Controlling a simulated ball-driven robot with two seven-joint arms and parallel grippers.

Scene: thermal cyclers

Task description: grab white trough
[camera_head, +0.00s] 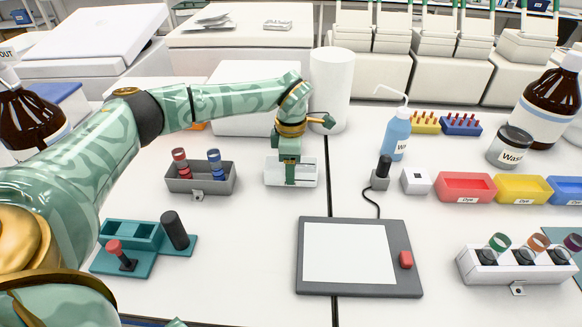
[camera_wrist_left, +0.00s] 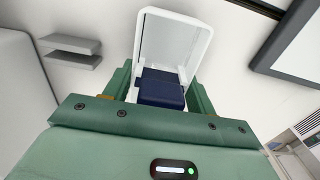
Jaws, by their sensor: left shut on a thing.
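The white trough (camera_head: 307,172) sits at the middle back of the bench, right of the grey rack. My left gripper (camera_head: 290,172) reaches down onto it from above, with its fingers at the trough. In the left wrist view the white trough (camera_wrist_left: 177,38) extends out between the green fingers of my left gripper (camera_wrist_left: 160,88), which is shut on it. A dark blue block (camera_wrist_left: 161,87) shows between the fingers there. I cannot tell whether the trough touches the bench. My right gripper is not in view.
A grey rack (camera_head: 200,187) with red and blue tubes stands close left of the trough. A white cylinder (camera_head: 332,88) stands behind it. A flat grey pad (camera_head: 346,292) lies in front. A wash bottle (camera_head: 396,135) and coloured dye troughs (camera_head: 466,181) stand to the right.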

